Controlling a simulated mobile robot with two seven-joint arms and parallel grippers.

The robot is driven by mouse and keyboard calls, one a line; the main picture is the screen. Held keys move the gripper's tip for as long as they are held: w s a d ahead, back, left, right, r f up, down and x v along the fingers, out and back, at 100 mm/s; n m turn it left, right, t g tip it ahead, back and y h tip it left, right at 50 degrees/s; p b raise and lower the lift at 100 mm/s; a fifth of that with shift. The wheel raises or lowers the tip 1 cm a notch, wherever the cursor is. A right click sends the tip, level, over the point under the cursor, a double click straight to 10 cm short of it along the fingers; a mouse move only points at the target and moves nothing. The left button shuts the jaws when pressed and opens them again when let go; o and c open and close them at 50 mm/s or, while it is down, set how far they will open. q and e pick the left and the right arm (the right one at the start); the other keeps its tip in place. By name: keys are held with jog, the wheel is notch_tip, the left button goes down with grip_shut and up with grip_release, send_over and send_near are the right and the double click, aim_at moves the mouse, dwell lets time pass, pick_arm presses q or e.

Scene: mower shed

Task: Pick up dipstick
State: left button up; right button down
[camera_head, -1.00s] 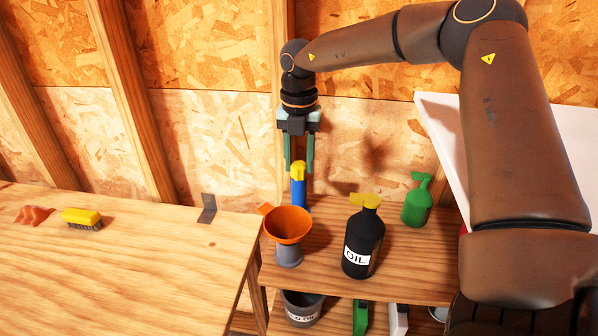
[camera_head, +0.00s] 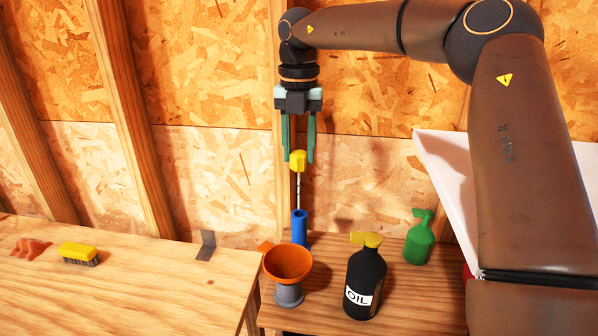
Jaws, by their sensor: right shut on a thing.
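The dipstick has a yellow handle (camera_head: 298,162) and a thin metal rod (camera_head: 298,194). My right gripper (camera_head: 298,157) points down and is shut on the yellow handle, with a finger at its left and right. The dipstick hangs upright above the blue holder (camera_head: 300,230) on the lower shelf. Part of the rod shows between handle and holder; its lower end is hidden, seemingly still inside the holder. My left gripper is not in view.
An orange funnel (camera_head: 288,263) stands just in front of the blue holder. A black oil bottle (camera_head: 366,285) and a green spray bottle (camera_head: 419,240) stand to the right. A yellow brush (camera_head: 78,251) lies on the workbench (camera_head: 150,285) at left. The wall is close behind.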

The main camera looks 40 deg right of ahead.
jog(key=s+a+b, duration=0.4)
jog(key=s+a, duration=0.8)
jog(key=a, duration=0.3)
notch_tip(320, 180, up, 7)
jog(key=m+p, duration=0.8)
jog(key=m, duration=0.9)
send_over(299, 207)
jog(key=shift+w+d, duration=0.1)
jog(key=shift+w, duration=0.2)
jog(key=shift+w+d+f+m, duration=0.1)
jog(key=shift+d+m, duration=0.15)
jog(key=shift+m, duration=0.25)
notch_tip(299, 207, down, 12)
jog(key=shift+f, duration=0.25)
notch_tip(299, 207, down, 5)
jog(key=shift+f, duration=0.15)
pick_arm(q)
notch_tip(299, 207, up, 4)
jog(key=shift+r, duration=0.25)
